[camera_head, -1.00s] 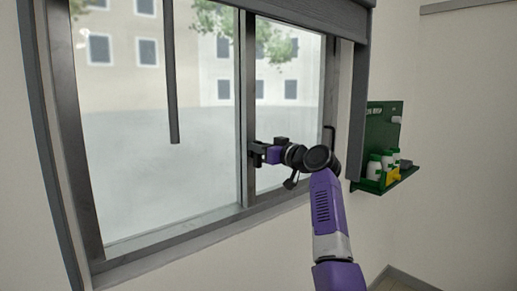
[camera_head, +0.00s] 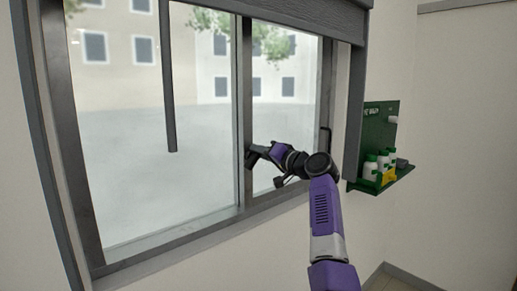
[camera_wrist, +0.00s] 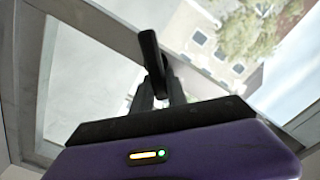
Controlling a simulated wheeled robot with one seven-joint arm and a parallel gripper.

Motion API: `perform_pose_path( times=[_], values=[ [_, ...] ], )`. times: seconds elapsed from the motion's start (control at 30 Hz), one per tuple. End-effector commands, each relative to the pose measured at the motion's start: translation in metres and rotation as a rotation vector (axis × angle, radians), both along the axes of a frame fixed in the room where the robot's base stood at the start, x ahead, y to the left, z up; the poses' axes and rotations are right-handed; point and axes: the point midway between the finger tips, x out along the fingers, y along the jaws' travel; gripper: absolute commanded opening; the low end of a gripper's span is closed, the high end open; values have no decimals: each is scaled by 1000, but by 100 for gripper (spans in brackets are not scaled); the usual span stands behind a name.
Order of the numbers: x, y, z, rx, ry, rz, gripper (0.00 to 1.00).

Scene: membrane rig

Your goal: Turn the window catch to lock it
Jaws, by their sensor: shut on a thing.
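The window catch (camera_wrist: 151,52) is a black lever on the grey window frame; in the wrist view it stands up from between my fingers, its upper end leaning slightly left. My gripper (camera_wrist: 158,88) is shut on its lower part. In the head view my gripper (camera_head: 254,155) is at the middle upright of the window (camera_head: 241,110), rolled at a slant. There the catch cannot be told apart from the dark fingers, and its base is hidden by them in the wrist view.
A dark rod (camera_head: 168,90) hangs before the left pane. A grey blind box (camera_head: 290,12) crosses the top. A black handle (camera_head: 324,140) is on the right frame. A green shelf (camera_head: 380,178) with several white bottles is on the right wall.

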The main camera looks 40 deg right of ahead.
Motion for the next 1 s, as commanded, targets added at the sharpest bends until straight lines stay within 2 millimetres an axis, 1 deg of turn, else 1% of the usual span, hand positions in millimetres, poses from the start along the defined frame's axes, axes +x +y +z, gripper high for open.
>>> perform_pose_path(
  times=[0.03,0.6,0.8,1.0],
  values=[
    [1,1,-10,47,21,7,0],
    [1,-3,-20,559,38,6,0],
    [1,-2,-23,684,42,6,0],
    [1,-2,-25,761,44,6,0]
  ],
)
